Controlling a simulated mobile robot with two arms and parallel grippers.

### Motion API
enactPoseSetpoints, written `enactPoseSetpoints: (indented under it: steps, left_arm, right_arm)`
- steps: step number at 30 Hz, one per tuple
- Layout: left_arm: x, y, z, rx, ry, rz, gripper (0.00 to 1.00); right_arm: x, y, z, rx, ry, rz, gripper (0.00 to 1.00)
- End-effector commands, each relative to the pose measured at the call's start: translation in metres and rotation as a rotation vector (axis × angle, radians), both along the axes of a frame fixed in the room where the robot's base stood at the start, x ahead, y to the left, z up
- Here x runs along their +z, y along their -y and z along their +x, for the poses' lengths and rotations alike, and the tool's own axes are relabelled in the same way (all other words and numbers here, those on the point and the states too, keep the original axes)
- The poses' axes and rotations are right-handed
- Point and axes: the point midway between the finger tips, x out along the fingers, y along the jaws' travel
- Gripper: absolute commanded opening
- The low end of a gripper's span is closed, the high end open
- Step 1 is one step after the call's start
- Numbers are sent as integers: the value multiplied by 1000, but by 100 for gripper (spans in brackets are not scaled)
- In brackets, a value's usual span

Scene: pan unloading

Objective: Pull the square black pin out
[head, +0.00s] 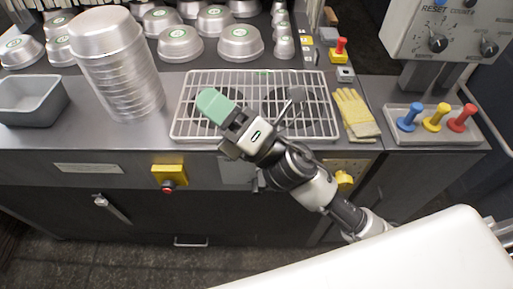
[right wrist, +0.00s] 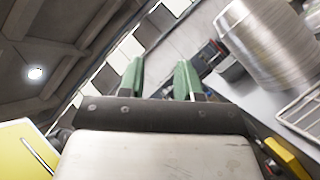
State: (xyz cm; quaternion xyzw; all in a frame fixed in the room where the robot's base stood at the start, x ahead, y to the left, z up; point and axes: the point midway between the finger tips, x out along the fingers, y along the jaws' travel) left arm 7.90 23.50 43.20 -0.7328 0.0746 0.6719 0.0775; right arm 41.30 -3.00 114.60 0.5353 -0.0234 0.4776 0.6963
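My right gripper (head: 216,106) is above the left part of the wire rack, with its green fingers pointing up and left. In the right wrist view its two green fingers (right wrist: 160,80) stand apart with nothing between them, so it is open and empty. My left gripper is not in view.
The wire rack (head: 325,127) lies on a dark counter. A tall stack of round pans (head: 125,75) and a grey loaf pan (head: 33,103) stand left. Yellow gloves (head: 356,112) lie right of the rack. A tray (head: 440,140) holds blue, yellow and red pegs. A red-knobbed yellow switch (head: 339,52) is behind.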

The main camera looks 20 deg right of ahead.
Motion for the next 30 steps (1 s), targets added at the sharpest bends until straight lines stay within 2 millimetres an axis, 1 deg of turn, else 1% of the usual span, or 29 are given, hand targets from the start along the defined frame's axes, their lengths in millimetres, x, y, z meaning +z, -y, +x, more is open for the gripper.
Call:
enactPoseSetpoints:
  steps: [1,2,3,4,5,6,8,9,11,12,14,15,17,18,21,24,27,30]
  left_arm:
    - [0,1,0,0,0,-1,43]
    - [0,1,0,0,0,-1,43]
    - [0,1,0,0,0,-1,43]
    - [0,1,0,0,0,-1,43]
    - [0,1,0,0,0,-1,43]
    - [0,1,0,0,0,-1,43]
    - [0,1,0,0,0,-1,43]
    - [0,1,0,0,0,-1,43]
    - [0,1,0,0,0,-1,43]
    - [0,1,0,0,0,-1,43]
    - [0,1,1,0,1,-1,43]
    - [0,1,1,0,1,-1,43]
    - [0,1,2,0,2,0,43]
    - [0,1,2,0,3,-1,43]
    - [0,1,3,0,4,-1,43]
    - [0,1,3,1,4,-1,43]
    - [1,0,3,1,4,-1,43]
    - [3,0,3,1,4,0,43]
  right_arm:
    - [8,-20,-15,60,185,-128,34]
    - [8,-31,-26,98,298,-208,34]
    - [5,-45,-40,148,448,-314,34]
    - [0,-54,-50,186,561,-394,34]
    - [-7,-61,-59,226,672,-475,34]
    - [-19,-69,-69,281,818,-581,34]
    - [-42,-74,-81,371,1032,-741,34]
    - [-60,-74,-85,435,1169,-849,34]
    - [-87,-66,-86,542,1364,-1011,34]
    - [-105,-57,-83,624,1485,-1119,34]
    - [-129,-37,-73,756,1646,-1278,34]
    - [-141,-22,-65,849,1735,-1378,34]
    - [-155,3,-50,991,1839,-1515,34]
    - [-160,20,-41,1084,1889,-1595,34]
    - [-164,55,-21,1285,1955,-1747,34]
    - [-162,77,-10,1416,1971,-1833,34]
    - [-163,86,-6,1476,1971,-1865,34]
    - [-171,87,-6,1485,1970,-1865,34]
